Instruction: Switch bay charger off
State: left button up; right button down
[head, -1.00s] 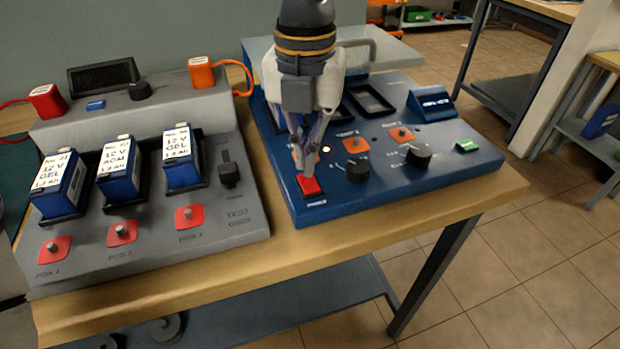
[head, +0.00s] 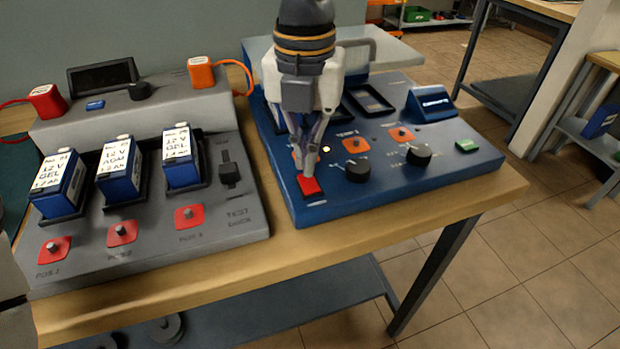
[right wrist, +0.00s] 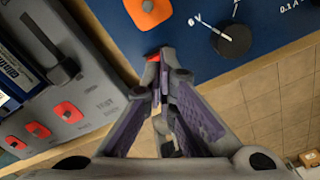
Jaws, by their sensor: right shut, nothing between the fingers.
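The blue bay charger (head: 400,190) stands on the right part of the bench. A red rocker switch (head: 311,187) sits at its front left corner; in the right wrist view only a sliver of the red switch (right wrist: 152,58) shows past the fingertips. My right gripper (head: 309,172) is shut and empty, pointing down with its tips at the switch's back edge. Whether they touch it I cannot tell. A small light (head: 326,149) near the switch glows pale. My left gripper is not in view.
A grey test dock (head: 150,245) with several labelled 12 V batteries (head: 182,160) stands to the left. The charger has black knobs (head: 357,170), orange buttons (head: 355,145) and a green piece (head: 467,146). A strip of bare wooden bench (head: 300,245) runs in front.

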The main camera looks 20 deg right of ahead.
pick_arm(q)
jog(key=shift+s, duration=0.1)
pick_arm(e)
jog(key=shift+f, duration=1.2)
dwell(0.4)
notch_tip(320, 180, up, 5)
jog(key=shift+p, duration=0.5)
jog(key=shift+r, duration=1)
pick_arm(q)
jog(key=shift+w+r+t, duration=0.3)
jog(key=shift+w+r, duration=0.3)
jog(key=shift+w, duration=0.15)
